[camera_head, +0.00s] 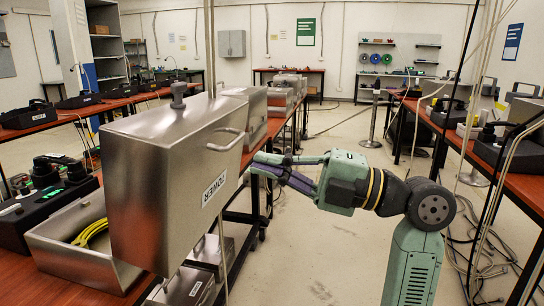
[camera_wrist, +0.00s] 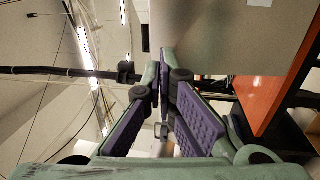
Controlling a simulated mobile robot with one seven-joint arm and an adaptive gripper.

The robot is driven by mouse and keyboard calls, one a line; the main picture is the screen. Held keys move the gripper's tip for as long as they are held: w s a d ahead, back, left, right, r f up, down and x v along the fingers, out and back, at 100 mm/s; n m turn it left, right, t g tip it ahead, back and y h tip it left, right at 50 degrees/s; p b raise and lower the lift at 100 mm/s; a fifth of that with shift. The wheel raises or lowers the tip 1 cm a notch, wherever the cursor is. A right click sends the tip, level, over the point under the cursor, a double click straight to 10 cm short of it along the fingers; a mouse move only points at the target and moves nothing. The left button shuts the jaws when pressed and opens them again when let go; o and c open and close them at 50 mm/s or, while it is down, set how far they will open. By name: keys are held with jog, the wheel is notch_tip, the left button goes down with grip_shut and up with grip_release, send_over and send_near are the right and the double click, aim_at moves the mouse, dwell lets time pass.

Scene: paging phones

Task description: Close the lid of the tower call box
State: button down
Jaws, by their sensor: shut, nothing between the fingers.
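The tower call box is a steel box at the left of the head view. Its lid (camera_head: 165,150) stands open and upright, with a TOWER label, a bar handle (camera_head: 228,145) and a knob on top. The open lower part (camera_head: 95,265) lies left of and below the lid, with a yellow coiled thing inside. My gripper (camera_head: 254,166) is shut and empty, just right of the lid's edge and below the handle. I cannot tell if it touches. In the wrist view the gripper's fingertips (camera_wrist: 160,76) meet beside the grey lid face (camera_wrist: 220,40).
A black device (camera_head: 45,190) stands left of the box on the orange-brown table (camera_head: 40,290). More steel boxes (camera_head: 255,110) stand behind it along the table. Thin cords hang in front. A right-hand table (camera_head: 480,150) holds phones. The floor between is mostly clear.

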aim_at(192, 142)
jog(key=p+x, duration=0.3)
jog(key=x, duration=0.6)
jog(key=shift+a+r, duration=0.15)
jog(key=shift+a, duration=0.05)
jog(key=shift+w+a, duration=0.25)
jog(key=shift+a, duration=0.15)
